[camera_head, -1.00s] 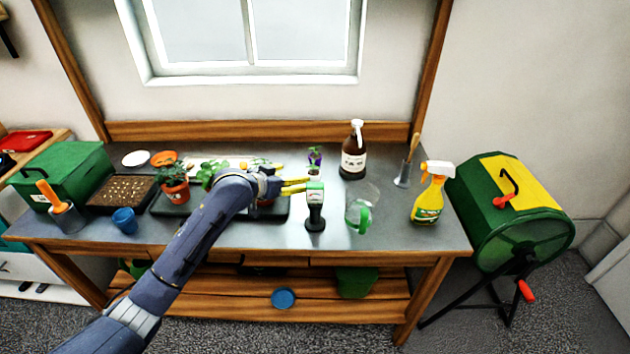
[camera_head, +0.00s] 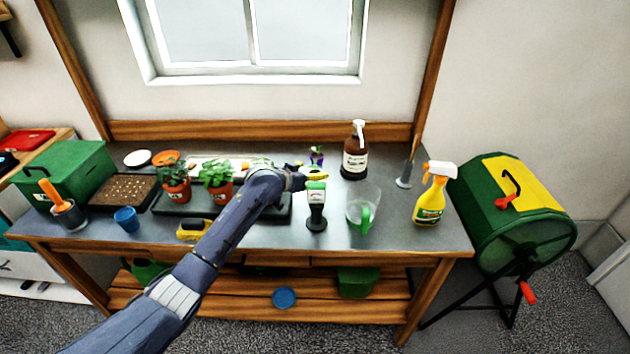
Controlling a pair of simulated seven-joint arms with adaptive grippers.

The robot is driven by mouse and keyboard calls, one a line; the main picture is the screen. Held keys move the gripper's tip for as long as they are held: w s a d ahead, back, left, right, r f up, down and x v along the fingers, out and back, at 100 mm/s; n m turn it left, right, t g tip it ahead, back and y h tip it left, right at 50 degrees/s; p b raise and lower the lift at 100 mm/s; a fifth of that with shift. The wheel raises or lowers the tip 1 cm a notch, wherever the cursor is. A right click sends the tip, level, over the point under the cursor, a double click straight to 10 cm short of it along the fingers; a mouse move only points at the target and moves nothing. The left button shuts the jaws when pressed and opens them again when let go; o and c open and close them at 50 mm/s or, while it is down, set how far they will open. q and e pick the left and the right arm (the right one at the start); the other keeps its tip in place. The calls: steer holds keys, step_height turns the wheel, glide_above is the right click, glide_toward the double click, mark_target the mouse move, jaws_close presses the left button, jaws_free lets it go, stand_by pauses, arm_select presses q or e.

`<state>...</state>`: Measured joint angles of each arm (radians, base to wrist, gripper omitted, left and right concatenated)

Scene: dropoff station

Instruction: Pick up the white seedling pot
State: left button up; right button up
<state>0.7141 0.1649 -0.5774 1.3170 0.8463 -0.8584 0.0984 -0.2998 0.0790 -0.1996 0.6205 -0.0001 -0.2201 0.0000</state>
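I cannot make out a white seedling pot; part of the bench is hidden behind my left arm. My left gripper (camera_head: 314,176), with yellow fingertips, is over the back middle of the bench, just above the green-and-black meter and close to a small purple pot with a seedling (camera_head: 316,156). Its fingers overlap in this view, so I cannot tell whether they are open, and I see nothing clearly held. Two terracotta pots with green plants (camera_head: 176,190) (camera_head: 219,190) stand on a dark tray (camera_head: 168,209). More greenery shows behind my wrist. My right gripper is not in view.
A meter (camera_head: 316,208), clear jug (camera_head: 362,208), brown pump bottle (camera_head: 354,158) and yellow spray bottle (camera_head: 430,202) stand on the right of the bench. A soil tray (camera_head: 124,190), blue cup (camera_head: 126,220) and yellow tool (camera_head: 193,230) are on the left. The front right of the bench is clear.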

arm_select(q)
steer(key=shift+x, duration=1.5)
steer(key=c, duration=1.4)
